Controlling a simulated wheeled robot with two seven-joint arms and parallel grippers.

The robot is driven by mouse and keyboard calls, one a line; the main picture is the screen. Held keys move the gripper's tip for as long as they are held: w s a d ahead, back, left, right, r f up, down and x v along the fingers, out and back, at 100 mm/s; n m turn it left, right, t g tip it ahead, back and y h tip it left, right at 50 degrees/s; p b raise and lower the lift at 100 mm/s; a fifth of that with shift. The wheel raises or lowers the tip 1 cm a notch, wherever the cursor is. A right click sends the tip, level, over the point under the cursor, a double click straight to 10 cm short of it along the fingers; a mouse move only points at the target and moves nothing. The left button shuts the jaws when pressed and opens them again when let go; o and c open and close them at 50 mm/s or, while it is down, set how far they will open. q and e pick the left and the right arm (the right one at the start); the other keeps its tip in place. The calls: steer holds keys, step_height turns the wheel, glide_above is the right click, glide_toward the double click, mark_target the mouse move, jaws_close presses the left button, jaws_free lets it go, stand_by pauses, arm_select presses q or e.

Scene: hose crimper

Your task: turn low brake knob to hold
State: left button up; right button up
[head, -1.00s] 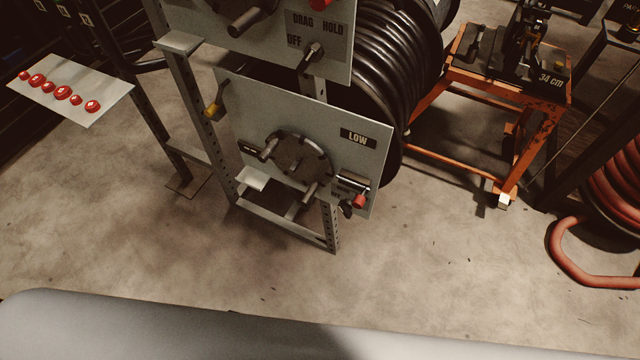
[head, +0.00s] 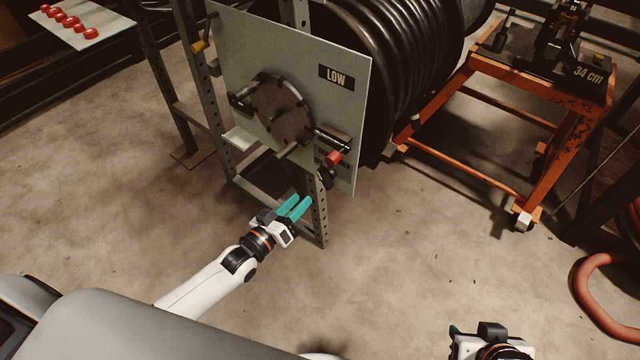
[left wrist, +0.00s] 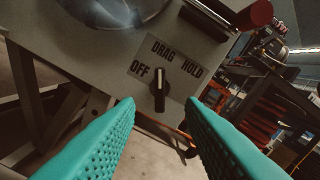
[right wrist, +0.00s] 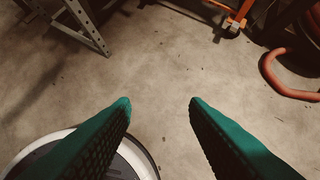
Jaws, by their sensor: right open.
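The low brake knob (left wrist: 159,90) is black with a pale pointer line. In the left wrist view it stands upright and points up toward DRAG, between OFF on its left and HOLD on its right. In the head view the knob (head: 327,176) is small and dark at the lower right corner of the LOW panel (head: 345,115). My left gripper (head: 300,205) is open and empty, just below and left of the knob, its teal fingers aimed at it and apart from it. My right gripper (right wrist: 160,105) is open and empty over bare floor, low in the head view.
A red-ended handle (head: 333,158) juts out just above the knob. A round crank plate (head: 283,110) is left of it. A black hose reel (head: 400,60) is behind the panel. An orange stand (head: 540,110) is on the right. The floor in front is clear.

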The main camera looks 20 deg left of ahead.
mark_target(322, 180)
arm_select(q)
steer(key=b+x, duration=0.2)
steer(key=x, duration=0.6)
steer(key=shift+w+d+f, duration=0.15)
steer(key=shift+w+f, duration=0.05)
steer(key=shift+w, duration=0.05)
steer(key=shift+w+d, duration=0.15)
steer(key=shift+w, duration=0.2)
arm_select(e)
steer(key=w+a+r+t+y, duration=0.1)
steer(key=w+a+r+t, duration=0.2)
steer(key=w+r+t, duration=0.2)
steer(key=w+t, duration=0.1)
steer(key=w, duration=0.1)
steer(key=shift+w+r+y, duration=0.25)
steer(key=shift+w+y, duration=0.15)
arm_select(q)
jaws_close()
